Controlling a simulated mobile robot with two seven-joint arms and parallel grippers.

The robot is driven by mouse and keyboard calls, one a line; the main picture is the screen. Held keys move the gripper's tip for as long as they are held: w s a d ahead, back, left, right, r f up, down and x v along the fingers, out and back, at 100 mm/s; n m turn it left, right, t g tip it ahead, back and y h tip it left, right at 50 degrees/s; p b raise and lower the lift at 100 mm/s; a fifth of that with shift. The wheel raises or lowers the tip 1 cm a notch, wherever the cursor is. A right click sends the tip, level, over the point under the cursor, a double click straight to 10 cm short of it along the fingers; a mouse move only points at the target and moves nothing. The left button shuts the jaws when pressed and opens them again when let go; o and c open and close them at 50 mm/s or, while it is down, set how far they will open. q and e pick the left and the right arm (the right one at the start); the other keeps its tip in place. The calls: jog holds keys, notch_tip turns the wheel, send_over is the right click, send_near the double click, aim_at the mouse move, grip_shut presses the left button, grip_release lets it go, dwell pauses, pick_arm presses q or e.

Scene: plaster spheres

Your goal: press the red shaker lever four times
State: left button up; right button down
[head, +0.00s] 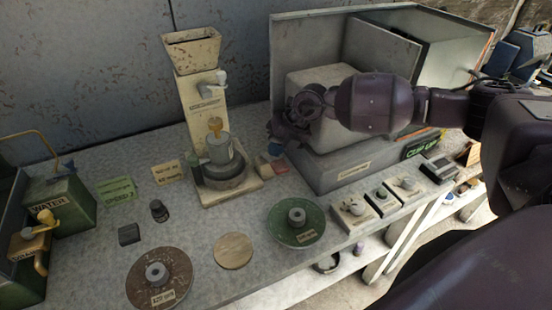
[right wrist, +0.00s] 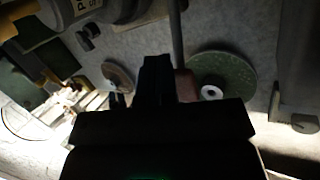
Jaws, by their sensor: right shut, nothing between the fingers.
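The red lever shows in the right wrist view as a grey rod with a dull red grip (right wrist: 186,86) at its end. My right gripper (head: 277,135) is shut and empty, above and just behind that red piece. In the right wrist view its dark fingers (right wrist: 157,80) lie beside the red grip; whether they touch it I cannot tell. My left gripper is out of view.
A cream dispenser (head: 202,105) stands left of the machine. Green (head: 297,222) and brown (head: 158,277) round plates lie near the front edge, with a tan disc (head: 233,251) between them. Switch boxes (head: 381,199) line the machine's front. A green water unit (head: 62,212) stands far left.

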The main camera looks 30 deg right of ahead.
aim_at(278, 160)
jog(key=shift+s+f, duration=0.15)
jog(key=shift+f, duration=0.15)
jog(key=shift+s+f, duration=0.2)
jog(key=shift+f, duration=0.3)
dwell(0.7)
jog(key=shift+s+f, duration=0.1)
jog(key=shift+f, duration=0.1)
jog(key=shift+s+f+b, duration=0.25)
jog(key=shift+f+b, duration=0.1)
jog(key=shift+f, duration=0.2)
dwell(0.8)
dwell(0.6)
